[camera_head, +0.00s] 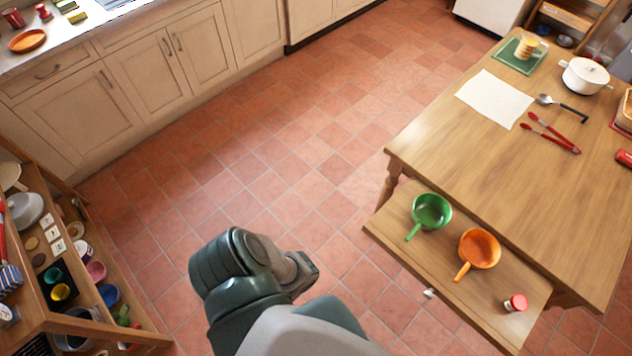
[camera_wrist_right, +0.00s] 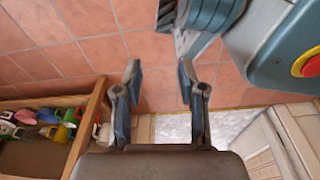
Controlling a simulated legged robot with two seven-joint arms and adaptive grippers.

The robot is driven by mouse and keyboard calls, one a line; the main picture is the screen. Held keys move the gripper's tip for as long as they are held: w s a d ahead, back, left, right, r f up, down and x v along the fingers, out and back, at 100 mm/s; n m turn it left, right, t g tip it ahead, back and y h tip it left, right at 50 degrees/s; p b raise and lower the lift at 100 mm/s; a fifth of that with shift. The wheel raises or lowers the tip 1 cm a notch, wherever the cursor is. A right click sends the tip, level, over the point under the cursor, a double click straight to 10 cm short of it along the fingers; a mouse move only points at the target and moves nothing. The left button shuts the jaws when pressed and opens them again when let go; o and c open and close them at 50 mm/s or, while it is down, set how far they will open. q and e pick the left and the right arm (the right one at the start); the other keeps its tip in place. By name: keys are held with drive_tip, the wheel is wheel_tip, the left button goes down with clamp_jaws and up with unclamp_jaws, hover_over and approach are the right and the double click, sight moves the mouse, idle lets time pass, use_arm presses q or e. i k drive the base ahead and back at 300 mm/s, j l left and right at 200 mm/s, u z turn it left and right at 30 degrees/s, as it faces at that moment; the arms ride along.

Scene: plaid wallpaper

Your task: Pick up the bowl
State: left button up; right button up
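Several bowl-like vessels are in the head view, and I cannot tell which one is the task's bowl. A green pan (camera_head: 431,211) and an orange pan (camera_head: 479,249), both with handles, lie on the bench at right. My right gripper (camera_wrist_right: 158,80) is open in the right wrist view, with only floor tiles between its fingers. My left gripper is not clearly in view.
A large wooden table (camera_head: 520,160) stands at right with a white pot (camera_head: 585,76), red tongs (camera_head: 552,134) and a white sheet (camera_head: 494,98). A red jar (camera_head: 515,303) is on the bench (camera_head: 400,216). Cabinets line the back left.

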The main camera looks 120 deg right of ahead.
sight(431, 211)
drive_tip(key=z, duration=5.2)
